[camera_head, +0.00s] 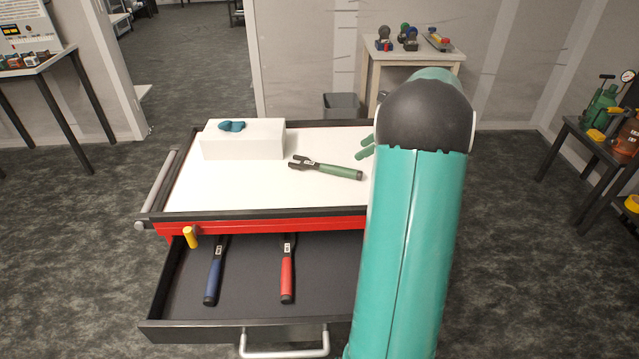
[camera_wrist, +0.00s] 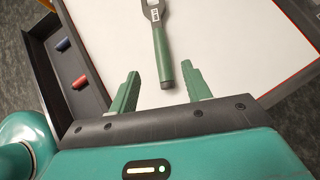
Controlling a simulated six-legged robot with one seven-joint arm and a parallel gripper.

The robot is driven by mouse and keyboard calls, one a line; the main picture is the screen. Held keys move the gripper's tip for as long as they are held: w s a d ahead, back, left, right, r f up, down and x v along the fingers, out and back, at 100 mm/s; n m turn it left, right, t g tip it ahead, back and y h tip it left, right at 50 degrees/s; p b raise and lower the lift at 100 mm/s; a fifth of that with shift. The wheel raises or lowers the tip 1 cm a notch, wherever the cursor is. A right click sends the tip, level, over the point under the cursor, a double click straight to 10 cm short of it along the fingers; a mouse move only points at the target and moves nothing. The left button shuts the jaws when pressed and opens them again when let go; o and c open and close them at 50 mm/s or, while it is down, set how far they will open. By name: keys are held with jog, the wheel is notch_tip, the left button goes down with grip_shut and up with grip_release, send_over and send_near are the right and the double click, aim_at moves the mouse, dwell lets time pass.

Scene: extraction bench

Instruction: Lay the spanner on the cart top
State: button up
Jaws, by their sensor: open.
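A spanner with a green handle and dark open-ended head (camera_head: 335,170) lies flat on the white cart top (camera_head: 225,190). In the wrist view the spanner (camera_wrist: 161,50) lies beyond my gripper (camera_wrist: 160,85), its handle end roughly in line with the gap between the fingers. My gripper is open and empty, with nothing between its tips. In the head view only its green fingers show, just right of the spanner's handle, and my arm hides the right part of the cart top.
A white box (camera_head: 243,141) with a small teal item (camera_head: 232,127) stands on the cart top's back left. The open drawer (camera_head: 250,262) below holds a blue-handled tool (camera_head: 212,280) and a red-handled tool (camera_head: 287,278). A yellow peg (camera_head: 190,237) stands at its left.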

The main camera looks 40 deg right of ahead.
jog(key=s+a+r+n+g, duration=0.1)
jog(key=a+r+n, duration=0.25)
jog(key=a, duration=0.45)
jog(key=s+a+r+n+g+h, duration=0.15)
jog(key=a+n, duration=0.25)
jog(key=a, duration=0.4)
jog(key=a+r+n+g+y, duration=0.1)
jog(key=a+r+n, duration=0.25)
jog(key=a, duration=0.35)
jog(key=s+a+f+n+t+h, duration=0.1)
jog(key=s+a+n+h, duration=0.3)
jog(key=s+a+n, duration=1.1)
jog(key=a+n, duration=0.2)
jog(key=n, duration=0.1)
jog(key=shift+s+a, duration=0.25)
jog(key=shift+a, duration=0.05)
jog(key=shift+t+h, duration=0.25)
